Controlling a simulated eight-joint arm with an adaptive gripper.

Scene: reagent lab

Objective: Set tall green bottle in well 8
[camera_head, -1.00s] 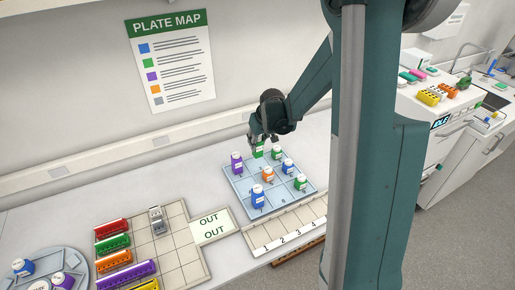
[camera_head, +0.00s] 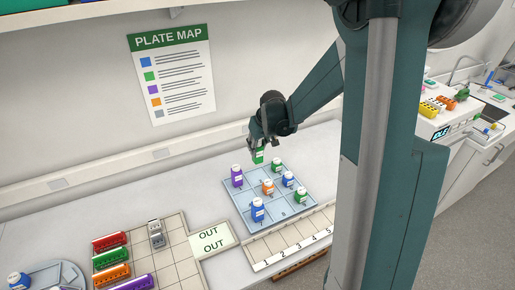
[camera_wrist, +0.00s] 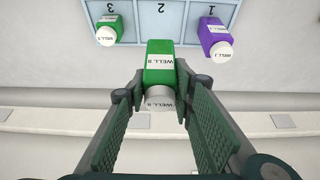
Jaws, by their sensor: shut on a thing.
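My gripper (camera_head: 259,150) is shut on the tall green bottle (camera_head: 258,157) and holds it above the back of the blue well plate (camera_head: 240,199). In the wrist view, the green bottle (camera_wrist: 160,68) sits between both finger pads (camera_wrist: 158,100), its label reading WELL 8. The plate cell marked 2 behind it looks empty. Well 8 (camera_head: 283,213), in the plate's front row between a blue bottle (camera_head: 258,210) and a green bottle (camera_head: 301,196), is empty.
A numbered rack (camera_head: 290,240) lies in front of the plate. An OUT card (camera_head: 210,240) lies left.

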